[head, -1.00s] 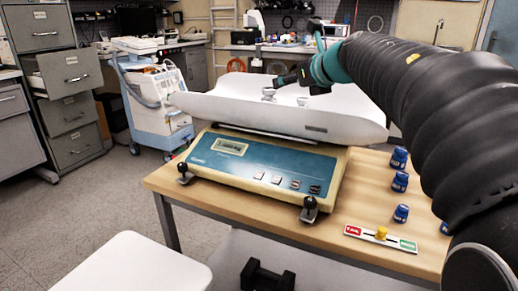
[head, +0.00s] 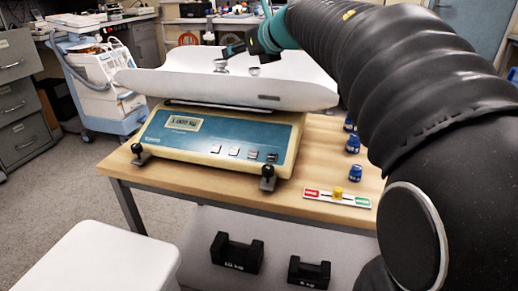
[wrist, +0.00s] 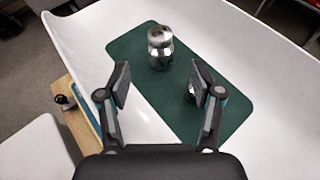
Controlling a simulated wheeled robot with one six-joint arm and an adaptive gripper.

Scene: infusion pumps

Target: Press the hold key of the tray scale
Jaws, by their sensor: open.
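The tray scale (head: 215,147) stands on the wooden table, with a beige housing and a blue front panel. Its display (head: 184,123) seems to read 1.000. A row of several small keys (head: 233,152) lies along the panel's lower right, two pale and two dark; I cannot read which is hold. The white tray (head: 300,94) sits on top. My gripper (head: 234,50) is above the tray, well behind the keys. In the wrist view my gripper (wrist: 161,84) is open and empty. A shiny metal weight (wrist: 160,47) stands on a green mat (wrist: 232,102); a second is partly hidden by the right finger.
Blue weights (head: 355,172) and a red-green slider strip (head: 337,198) with a yellow knob lie on the table at right. Black feet (head: 267,178) stand at the scale's front corners. A white stool (head: 110,265) is front left. Black weights (head: 236,253) lie below the table.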

